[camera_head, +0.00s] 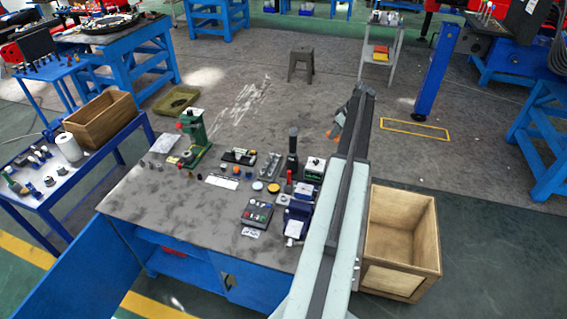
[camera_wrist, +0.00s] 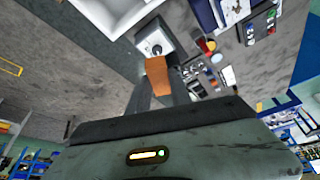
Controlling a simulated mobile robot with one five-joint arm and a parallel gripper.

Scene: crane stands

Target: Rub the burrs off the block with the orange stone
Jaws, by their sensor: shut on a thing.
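My gripper (camera_wrist: 159,92) is shut on the orange stone (camera_wrist: 159,72), which sticks out beyond the fingertips in the wrist view. In the head view, my gripper (camera_head: 343,120) is past the bench's right end, and a bit of orange shows beside it. A blue vise-like fixture (camera_head: 298,214) stands at the bench's right end, partly behind my arm. Blue parts also show at the top of the wrist view (camera_wrist: 207,14). I cannot make out the block or its burrs clearly. The stone appears apart from the fixture.
A box with a pale top (camera_head: 313,168) stands near the bench's right edge. A control box (camera_head: 257,213), small discs and a green press (camera_head: 193,138) share the bench (camera_head: 150,215). A wooden crate (camera_head: 432,235) stands right of it. The bench's front left is clear.

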